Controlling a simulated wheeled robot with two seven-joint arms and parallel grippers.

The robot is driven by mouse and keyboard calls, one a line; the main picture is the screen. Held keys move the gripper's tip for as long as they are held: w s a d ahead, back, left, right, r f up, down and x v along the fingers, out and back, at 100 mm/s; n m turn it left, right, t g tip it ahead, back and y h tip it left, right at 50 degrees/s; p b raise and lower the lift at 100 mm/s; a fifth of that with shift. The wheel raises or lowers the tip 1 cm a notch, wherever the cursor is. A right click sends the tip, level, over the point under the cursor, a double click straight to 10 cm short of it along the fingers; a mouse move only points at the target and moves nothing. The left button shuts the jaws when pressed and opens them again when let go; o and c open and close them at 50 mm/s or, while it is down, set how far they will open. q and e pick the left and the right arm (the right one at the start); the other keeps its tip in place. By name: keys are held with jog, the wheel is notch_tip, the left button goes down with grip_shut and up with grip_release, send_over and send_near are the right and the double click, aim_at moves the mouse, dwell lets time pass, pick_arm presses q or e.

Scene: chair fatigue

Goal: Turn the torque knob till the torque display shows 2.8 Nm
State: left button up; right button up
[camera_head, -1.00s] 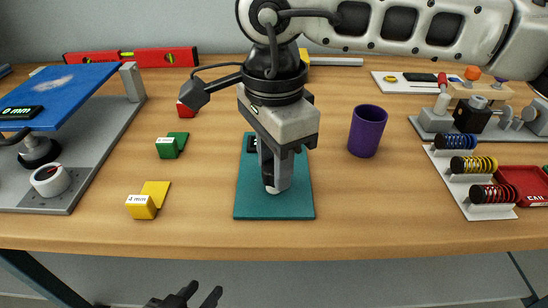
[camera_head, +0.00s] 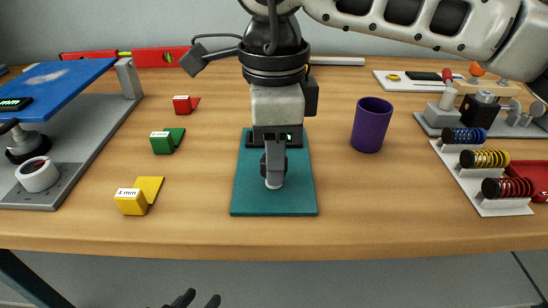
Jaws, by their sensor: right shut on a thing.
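A teal base plate (camera_head: 241,190) lies on the table in front of me. My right gripper (camera_head: 274,182) points down over its middle and is shut on the torque knob, which is mostly hidden between and under the fingers. A small dark torque display (camera_head: 256,139) on the plate is largely covered by the gripper, and its reading cannot be made out. My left gripper (camera_head: 196,300) shows only its dark fingertips at the bottom edge, apart and empty, in front of the table.
A purple cup (camera_head: 372,125) stands right of the plate. Yellow (camera_head: 132,201), green (camera_head: 162,143) and red (camera_head: 182,104) wedges lie to its left. A blue tilted platform (camera_head: 60,82) stands far left; a white spring rack (camera_head: 490,206) is at right.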

jog(key=shift+r+m, duration=0.1)
jog(key=shift+m, duration=0.4)
jog(key=o, duration=1)
notch_tip(320, 180, up, 16)
jog(key=shift+p, duration=0.9)
